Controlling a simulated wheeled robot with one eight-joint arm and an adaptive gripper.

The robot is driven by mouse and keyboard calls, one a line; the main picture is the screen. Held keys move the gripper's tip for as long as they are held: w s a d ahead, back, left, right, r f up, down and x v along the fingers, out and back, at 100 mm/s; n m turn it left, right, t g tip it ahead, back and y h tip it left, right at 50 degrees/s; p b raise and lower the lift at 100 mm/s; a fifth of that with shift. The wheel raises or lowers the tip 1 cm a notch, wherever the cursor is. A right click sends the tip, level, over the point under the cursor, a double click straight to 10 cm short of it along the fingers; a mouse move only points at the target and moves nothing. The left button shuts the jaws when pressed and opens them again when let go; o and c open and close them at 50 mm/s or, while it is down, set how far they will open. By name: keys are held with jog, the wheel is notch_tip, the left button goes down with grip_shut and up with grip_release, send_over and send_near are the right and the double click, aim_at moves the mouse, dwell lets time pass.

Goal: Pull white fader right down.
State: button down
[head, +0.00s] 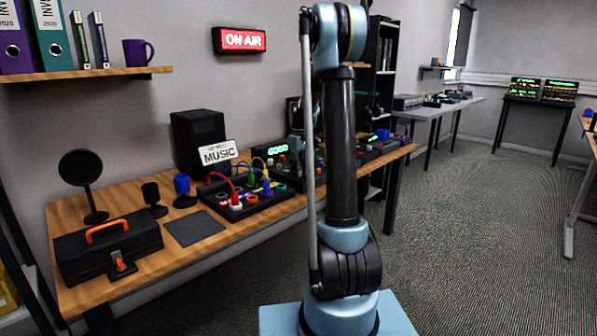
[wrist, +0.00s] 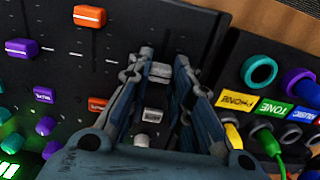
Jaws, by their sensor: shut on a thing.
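The white fader (wrist: 160,70) is a small light-grey cap on the dark mixer panel (wrist: 195,25) in the wrist view. My gripper (wrist: 164,66) reaches down to the panel with its two fingers on either side of this cap, shut on it. The fingers partly hide the cap and its slot. A pale button (wrist: 153,115) and a pale knob (wrist: 141,140) show between the fingers, nearer the camera. In the head view my arm blocks part of the desk, and the fader and fingertips cannot be made out.
Left of the gripper are an orange fader (wrist: 89,16) and a purple fader (wrist: 21,48). To the right is a patch panel with coloured sockets and a yellow cable (wrist: 233,138). In the head view a toolbox (head: 108,248) sits on the wooden desk (head: 180,262).

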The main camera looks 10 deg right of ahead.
aim_at(306, 178)
jog(key=s+d, duration=0.2)
jog(key=s, duration=0.1)
jog(key=shift+s+d, duration=0.1)
jog(key=shift+d, duration=0.2)
jog(key=c, duration=1.4)
grip_release()
jog(key=shift+c, duration=0.2)
notch_tip(306, 178, up, 12)
